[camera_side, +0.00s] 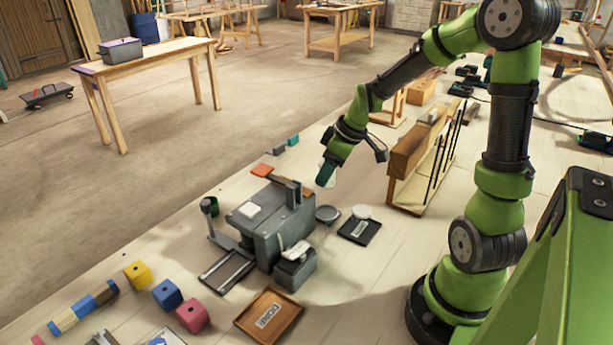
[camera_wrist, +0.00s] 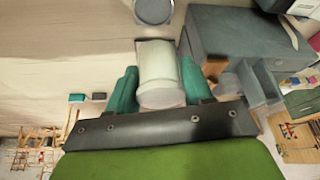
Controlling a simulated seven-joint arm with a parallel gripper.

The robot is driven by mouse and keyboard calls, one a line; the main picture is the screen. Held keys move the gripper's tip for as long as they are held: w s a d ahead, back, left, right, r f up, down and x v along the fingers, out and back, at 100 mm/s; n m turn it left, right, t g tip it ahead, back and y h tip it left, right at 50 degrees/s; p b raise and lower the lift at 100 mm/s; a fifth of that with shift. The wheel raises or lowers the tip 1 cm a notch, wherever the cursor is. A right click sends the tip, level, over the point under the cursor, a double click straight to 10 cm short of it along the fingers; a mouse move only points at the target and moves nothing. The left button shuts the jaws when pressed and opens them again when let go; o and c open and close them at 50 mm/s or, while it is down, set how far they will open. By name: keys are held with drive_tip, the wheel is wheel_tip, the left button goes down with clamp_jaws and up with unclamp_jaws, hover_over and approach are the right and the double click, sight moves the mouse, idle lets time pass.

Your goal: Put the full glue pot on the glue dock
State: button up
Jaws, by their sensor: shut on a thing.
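My gripper (camera_side: 326,176) is shut on a whitish cylindrical pot (camera_wrist: 158,65), held between its two green fingers in the wrist view. In the side view the pot shows only as a pale edge (camera_side: 332,183) behind the fingers, above the bench. Its contents cannot be made out. Below it stands a round grey plate (camera_side: 327,214), apparently the glue dock; it also shows at the top of the wrist view (camera_wrist: 153,10), apart from the pot. A black labelled tray (camera_side: 352,238) with another white round pot (camera_side: 361,211) lies to its right.
A grey machine (camera_side: 290,226) stands close left of the plate. A wooden rack (camera_side: 420,165) stands to the right. A brown labelled tray (camera_side: 250,318) and coloured blocks (camera_side: 193,314) lie toward the front. Bare bench lies right of the brown tray.

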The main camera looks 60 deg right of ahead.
wheel_tip(320, 180, down, 9)
drive_tip(key=shift+r, duration=0.1)
idle(0.3)
drive_tip(key=o, duration=1)
drive_tip(key=shift+o, duration=0.2)
